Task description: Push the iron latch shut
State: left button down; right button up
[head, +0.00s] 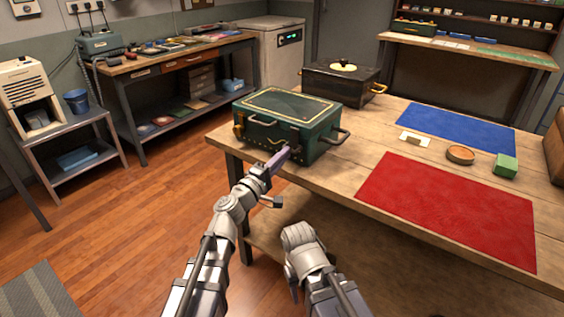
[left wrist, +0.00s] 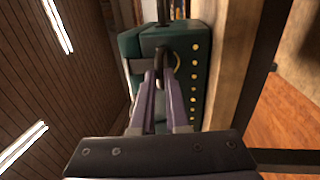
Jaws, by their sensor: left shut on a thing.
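A dark green chest (head: 290,118) with gold edging stands at the near left corner of the wooden table, its lid down. It also shows in the left wrist view (left wrist: 196,40). My left gripper (head: 282,156) is at the front face of the chest, its purple fingers angled up towards it. In the left wrist view the fingers (left wrist: 164,76) are shut on a dark curved iron piece, which looks like the iron latch (left wrist: 168,52). The fingers partly hide it, so I cannot tell how far it is closed.
A black box (head: 340,85) with a gold-topped lid stands behind the chest. A blue mat (head: 455,128), a red mat (head: 445,208), a round dish (head: 460,155) and a green block (head: 505,166) lie to the right.

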dwell(0.4)
pick_arm(q)
jog(key=c, duration=0.9)
grip_release()
jog(key=b+v, duration=0.1)
jog(key=v, duration=0.6)
jog(key=shift+s+a+f, duration=0.1)
jog(key=shift+s+a, duration=0.05)
jog(key=shift+s, duration=0.05)
